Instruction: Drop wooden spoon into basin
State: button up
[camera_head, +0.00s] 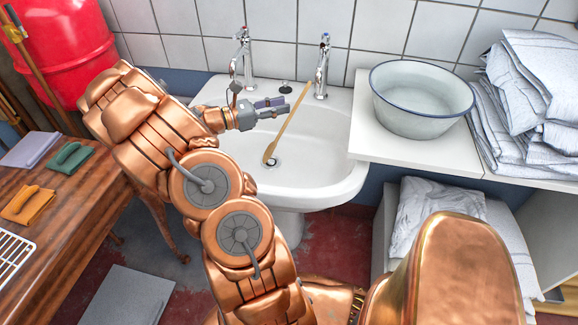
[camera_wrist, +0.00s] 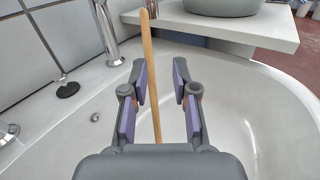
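The wooden spoon (camera_head: 287,124) leans in the white washbasin (camera_head: 345,184), its bowl end low near the drain and its handle rising toward the back rim by the right tap. In the wrist view, the spoon's handle (camera_wrist: 152,75) shows upright between or just beyond the spread fingers; I cannot tell its exact depth. My gripper (camera_head: 272,107) is over the washbasin's left part, close to the handle. It also shows in the wrist view (camera_wrist: 160,85), open, with gaps on both sides of the handle. The spoon's lower part is hidden there by the gripper body.
A blue-rimmed enamel bowl (camera_head: 422,100) stands on the white counter (camera_head: 425,153) at right, beside folded cloths (camera_head: 530,95). Two taps, the left (camera_head: 243,60) and the right (camera_head: 322,68), rise behind the washbasin. A wooden table (camera_head: 75,215) stands at left.

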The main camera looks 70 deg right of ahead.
jog(key=shift+o, duration=0.9)
jog(key=v, duration=1.2)
jog(key=s+a+r+m+t+y+p, duration=0.2)
jog(key=s+a+r+t+y+p, duration=0.1)
jog(key=a, duration=1.1)
jog(key=s+a+r+m+t+y+p, duration=0.3)
jog(key=s+a+r+t+y+p, duration=0.1)
jog(key=a, duration=0.9)
jog(key=s+a+r+m+t+y+p, duration=0.2)
jog(key=s+a+r+t+y+p, duration=0.1)
jog(key=a, duration=1.1)
jog(key=shift+s+a+r+m+t+y, duration=0.3)
jog(key=shift+s+m+t+y, duration=0.15)
jog(key=shift+t+y, duration=0.45)
